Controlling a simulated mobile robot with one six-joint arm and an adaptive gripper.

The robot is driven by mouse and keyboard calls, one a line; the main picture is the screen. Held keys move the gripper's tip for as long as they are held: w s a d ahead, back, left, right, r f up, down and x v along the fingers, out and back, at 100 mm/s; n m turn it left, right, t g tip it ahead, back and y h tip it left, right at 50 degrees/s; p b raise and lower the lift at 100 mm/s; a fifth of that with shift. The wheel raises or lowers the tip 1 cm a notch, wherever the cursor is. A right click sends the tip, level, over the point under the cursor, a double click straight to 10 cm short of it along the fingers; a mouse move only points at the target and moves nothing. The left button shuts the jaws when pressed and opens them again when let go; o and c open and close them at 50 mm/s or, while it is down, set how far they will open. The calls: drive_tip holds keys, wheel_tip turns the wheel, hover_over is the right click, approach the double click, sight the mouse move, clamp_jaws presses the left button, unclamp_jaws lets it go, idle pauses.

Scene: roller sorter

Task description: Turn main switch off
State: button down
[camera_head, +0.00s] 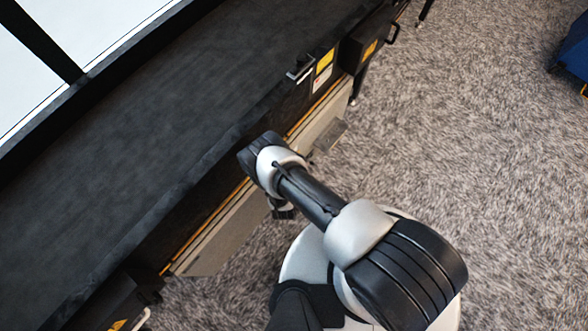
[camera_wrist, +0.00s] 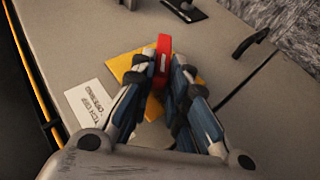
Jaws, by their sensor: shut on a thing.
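The main switch is a red handle (camera_wrist: 163,48) on a yellow plate (camera_wrist: 127,62), fixed to a grey panel in the wrist view. My gripper (camera_wrist: 165,68) has its two fingers on either side of the red handle and is shut on it. The handle's lower part is hidden between the fingers. In the head view my gripper (camera_head: 284,211) shows only partly below the wrist, beside the grey cabinet (camera_head: 215,246); the switch is hidden there.
A white label (camera_wrist: 96,103) lies beside the plate. A black handle (camera_wrist: 249,43) and a black latch (camera_wrist: 186,9) are on the panel. The long black machine (camera_head: 130,130) fills the left of the head view. Carpet (camera_head: 480,120) on the right is mostly clear, with a blue object (camera_head: 573,50) at the edge.

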drive_tip(key=c, duration=1.6)
unclamp_jaws()
drive_tip(key=shift+o, duration=0.2)
drive_tip(key=v, duration=1.2)
drive_tip(key=shift+w+r, duration=0.1)
drive_tip(key=shift+c, duration=0.4)
